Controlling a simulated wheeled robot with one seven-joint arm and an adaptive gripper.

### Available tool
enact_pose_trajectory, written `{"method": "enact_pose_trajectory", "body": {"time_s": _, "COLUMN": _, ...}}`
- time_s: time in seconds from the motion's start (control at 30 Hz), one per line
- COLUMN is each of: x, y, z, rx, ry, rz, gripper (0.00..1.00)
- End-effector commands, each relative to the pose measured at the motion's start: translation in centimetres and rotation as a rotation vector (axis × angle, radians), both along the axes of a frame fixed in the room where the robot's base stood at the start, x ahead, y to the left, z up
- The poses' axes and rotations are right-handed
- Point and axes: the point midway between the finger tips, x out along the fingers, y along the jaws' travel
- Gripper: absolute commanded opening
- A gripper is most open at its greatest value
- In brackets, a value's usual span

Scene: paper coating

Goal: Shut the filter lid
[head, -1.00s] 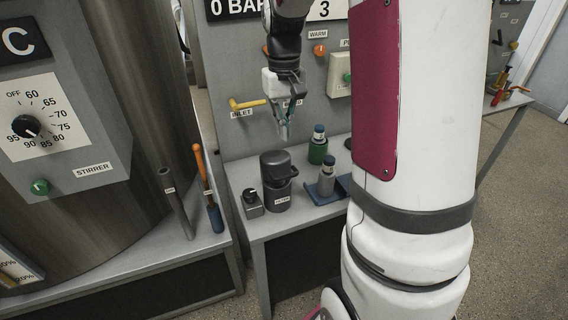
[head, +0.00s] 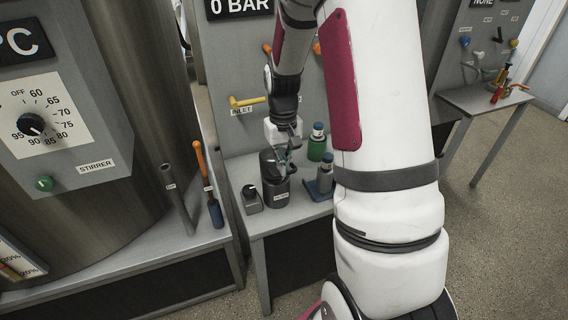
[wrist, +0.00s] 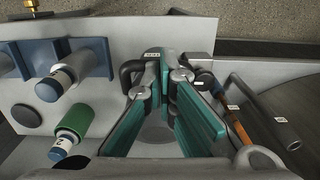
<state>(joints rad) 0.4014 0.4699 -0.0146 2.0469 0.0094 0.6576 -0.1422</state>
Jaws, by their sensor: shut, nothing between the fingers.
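The filter (head: 277,193) is a dark grey labelled cylinder on the grey bench, left of the bottles. Its dark lid (head: 267,158) is at the top, partly hidden by my gripper; I cannot tell its exact angle. My gripper (head: 284,169) points down at the filter's top, shut and empty, with teal finger pads. I cannot tell whether it touches the lid. In the wrist view, my gripper (wrist: 164,82) covers much of the filter, and a black loop handle (wrist: 128,72) shows beside the fingers.
A small box with a black knob (head: 252,199) stands close left of the filter. A green bottle (head: 316,148) and a grey bottle (head: 325,178) in a blue holder stand to the right. A yellow inlet handle (head: 247,101) juts from the panel behind.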

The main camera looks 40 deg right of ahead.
Motion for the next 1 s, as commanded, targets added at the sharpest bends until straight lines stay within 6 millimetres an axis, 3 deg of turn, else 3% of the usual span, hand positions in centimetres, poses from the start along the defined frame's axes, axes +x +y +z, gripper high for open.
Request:
{"method": "enact_pose_trajectory", "body": {"time_s": 0.17, "x": -0.1, "y": 0.0, "z": -0.1, "rx": 0.0, "ry": 0.001, "rz": 0.0, "gripper": 0.0}}
{"method": "enact_pose_trajectory", "body": {"time_s": 0.5, "x": -1.5, "y": 0.5, "z": -4.4, "rx": 0.001, "ry": 0.003, "rz": 0.0, "gripper": 0.0}}
{"method": "enact_pose_trajectory", "body": {"time_s": 0.87, "x": -1.7, "y": 0.5, "z": -4.5, "rx": 0.001, "ry": 0.005, "rz": 0.0, "gripper": 0.0}}
{"method": "enact_pose_trajectory", "body": {"time_s": 1.0, "x": -1.9, "y": 0.6, "z": -3.5, "rx": 0.001, "ry": 0.004, "rz": 0.0, "gripper": 0.0}}
